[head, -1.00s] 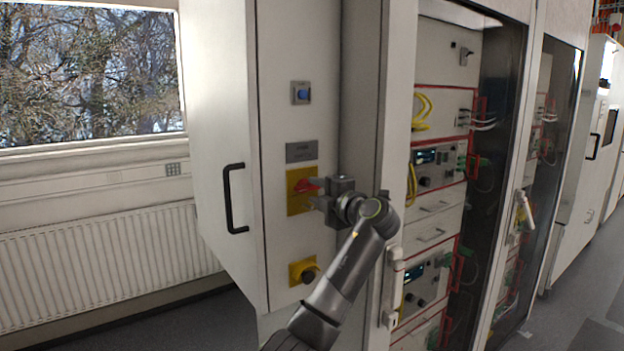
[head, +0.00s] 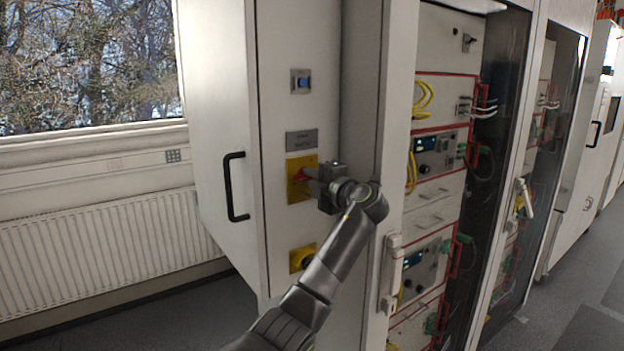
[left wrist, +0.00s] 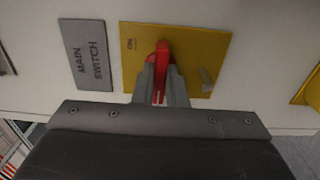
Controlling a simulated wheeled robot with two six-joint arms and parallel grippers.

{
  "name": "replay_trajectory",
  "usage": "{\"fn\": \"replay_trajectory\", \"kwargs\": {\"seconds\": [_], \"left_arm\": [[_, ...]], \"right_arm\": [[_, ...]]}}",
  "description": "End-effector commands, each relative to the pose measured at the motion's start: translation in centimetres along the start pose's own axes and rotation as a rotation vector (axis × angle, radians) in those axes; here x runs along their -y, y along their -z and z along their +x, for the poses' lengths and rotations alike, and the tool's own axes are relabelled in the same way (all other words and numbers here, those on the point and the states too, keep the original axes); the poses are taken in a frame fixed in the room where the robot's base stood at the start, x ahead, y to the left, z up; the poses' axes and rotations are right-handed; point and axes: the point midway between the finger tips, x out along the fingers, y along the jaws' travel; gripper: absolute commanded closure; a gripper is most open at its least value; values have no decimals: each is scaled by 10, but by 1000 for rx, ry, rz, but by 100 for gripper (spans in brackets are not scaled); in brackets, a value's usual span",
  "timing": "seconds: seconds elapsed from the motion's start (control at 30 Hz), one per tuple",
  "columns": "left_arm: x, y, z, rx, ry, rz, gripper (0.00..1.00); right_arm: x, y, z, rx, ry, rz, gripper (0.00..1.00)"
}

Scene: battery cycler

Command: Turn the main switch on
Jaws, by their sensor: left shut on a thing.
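The main switch is a red handle (left wrist: 162,58) on a yellow plate (left wrist: 210,50), with a grey "MAIN SWITCH" label (left wrist: 86,54) beside it in the left wrist view. In the head view the yellow plate (head: 293,190) is on the narrow face of the light grey cabinet, below the grey label (head: 302,140). My left gripper (left wrist: 161,84) is shut on the red handle, one finger on each side. In the head view my left gripper (head: 310,182) partly covers the handle. My right gripper is not in view.
A blue button (head: 302,82) is above the label, and a second yellow plate (head: 297,260) with a dark knob is below the switch. A black door handle (head: 231,188) stands out at the left. Open instrument racks with cables (head: 440,150) stand to the right.

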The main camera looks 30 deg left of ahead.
Motion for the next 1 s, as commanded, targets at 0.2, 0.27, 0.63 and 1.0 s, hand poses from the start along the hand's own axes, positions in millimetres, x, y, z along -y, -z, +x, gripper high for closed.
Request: {"fn": "replay_trajectory", "kwargs": {"seconds": [0.2, 0.27, 0.63, 1.0], "left_arm": [[3, 0, 0, -1, 1, 37, 100], [4, 0, 0, -1, 1, 61, 100], [7, 0, 0, -1, 2, 344, 100], [5, 0, 0, -2, 3, 697, 100]], "right_arm": [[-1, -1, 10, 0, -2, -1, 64], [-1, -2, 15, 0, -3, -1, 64], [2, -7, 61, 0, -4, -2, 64], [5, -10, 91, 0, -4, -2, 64]]}}
